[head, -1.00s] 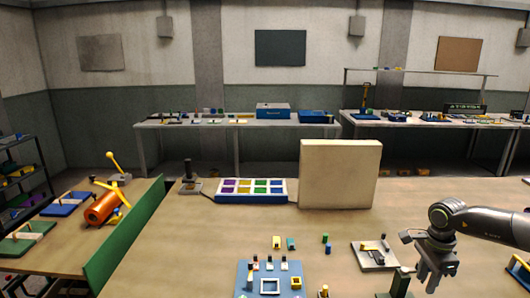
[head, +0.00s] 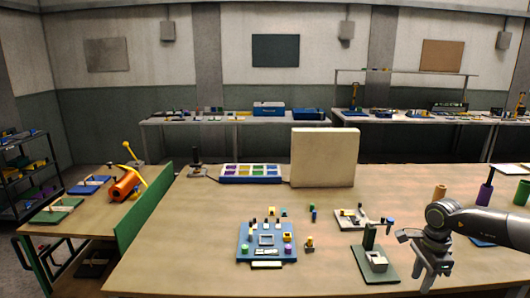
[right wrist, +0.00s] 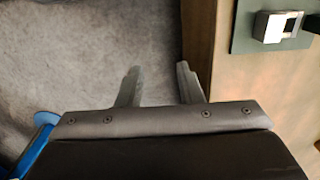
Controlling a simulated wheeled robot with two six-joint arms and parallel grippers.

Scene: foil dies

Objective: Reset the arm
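My right arm (head: 490,226) comes in from the right over the near right part of the table. Its gripper (head: 428,287) points down near the table's front edge in the head view, clear of the dark green stand. In the right wrist view, its two fingers (right wrist: 158,90) are spread apart with nothing between them, over grey floor beside the table edge. My left gripper is in neither view.
A blue die board (head: 246,255) and a green stand with a white block (head: 376,262) are on the table (head: 190,255). The stand shows in the right wrist view (right wrist: 276,26). A cream panel (head: 323,158) and color tray (head: 250,180) stand behind. Left-front tabletop is clear.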

